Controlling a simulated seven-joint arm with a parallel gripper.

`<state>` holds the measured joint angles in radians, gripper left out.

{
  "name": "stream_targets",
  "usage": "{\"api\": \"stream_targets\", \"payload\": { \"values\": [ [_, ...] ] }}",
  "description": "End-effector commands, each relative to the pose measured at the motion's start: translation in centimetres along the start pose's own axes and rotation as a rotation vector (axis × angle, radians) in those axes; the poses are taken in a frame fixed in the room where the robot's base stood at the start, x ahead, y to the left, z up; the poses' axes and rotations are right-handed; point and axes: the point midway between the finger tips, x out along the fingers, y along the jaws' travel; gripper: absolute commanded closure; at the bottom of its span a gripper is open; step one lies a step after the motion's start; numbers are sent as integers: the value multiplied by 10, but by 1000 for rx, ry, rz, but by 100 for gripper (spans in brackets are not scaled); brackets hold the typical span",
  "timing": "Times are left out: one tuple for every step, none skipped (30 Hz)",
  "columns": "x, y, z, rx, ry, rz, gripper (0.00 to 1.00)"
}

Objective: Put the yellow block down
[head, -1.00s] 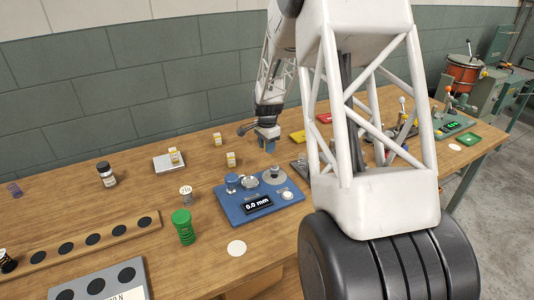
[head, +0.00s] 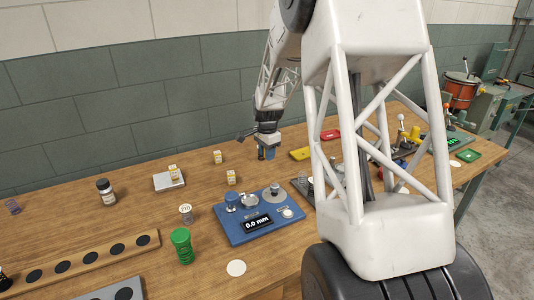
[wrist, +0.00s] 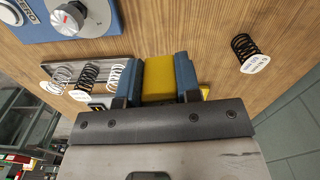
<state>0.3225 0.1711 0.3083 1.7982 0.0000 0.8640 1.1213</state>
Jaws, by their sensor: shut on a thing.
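My gripper (wrist: 158,78) is shut on the yellow block (wrist: 158,79), with one blue finger on each side of it in the wrist view. In the head view my gripper (head: 267,154) hangs over the wooden bench behind the blue gauge (head: 232,234); the block is hard to make out there. Bench wood shows beyond the block in the wrist view. I cannot tell how high the block is above the bench.
A grey tray (wrist: 121,68) with several springs lies left of the block in the wrist view; a tagged black spring (wrist: 245,47) stands right. A yellow tray (head: 300,154) and a red tray (head: 330,134) lie farther right. Small yellow-and-white pieces (head: 217,157) stand left.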

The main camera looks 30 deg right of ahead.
Motion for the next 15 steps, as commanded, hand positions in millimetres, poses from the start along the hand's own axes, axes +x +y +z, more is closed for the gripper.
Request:
{"api": "stream_targets", "payload": {
  "values": [
    [0,0,0,0,0,0,92],
    [0,0,0,0,0,0,92],
    [0,0,0,0,0,0,92],
    [0,0,0,0,0,0,92],
    [0,0,0,0,0,0,92],
    [0,0,0,0,0,0,92],
    [0,0,0,0,0,0,92],
    [0,0,0,0,0,0,92],
    [0,-1,1,0,0,0,92],
    [0,-2,2,0,0,0,92],
    [0,-3,2,1,0,0,92],
    [0,-5,4,1,0,0,92],
    [0,-7,6,2,0,0,92],
    [0,-9,8,3,0,0,92],
    [-1,-13,11,3,0,0,92]
  ]
}}
